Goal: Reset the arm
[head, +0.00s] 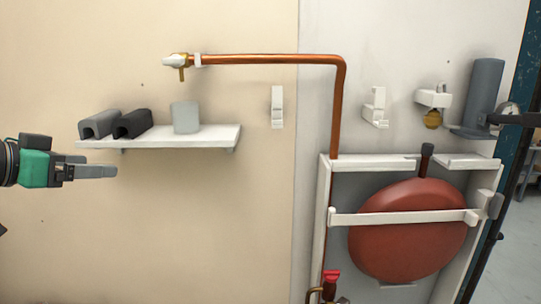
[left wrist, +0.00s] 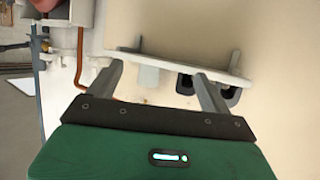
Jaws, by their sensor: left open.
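My left gripper (head: 112,171) comes in from the left in the head view, just below the left end of the white wall shelf (head: 190,143). Its jaws point right and hold nothing. In the left wrist view the two fingers of the left gripper (left wrist: 162,82) are spread apart with an empty gap between them. The shelf (left wrist: 180,64) shows beyond the fingertips there. I cannot tell from these views how far the gripper is from the wall. My right gripper is in neither view.
On the shelf are a grey clip (head: 99,124), a black clip (head: 132,123) and a light grey block (head: 186,118). A copper pipe (head: 270,59) runs above and bends down beside a red tank (head: 405,245) in a white frame. The beige wall below the shelf is clear.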

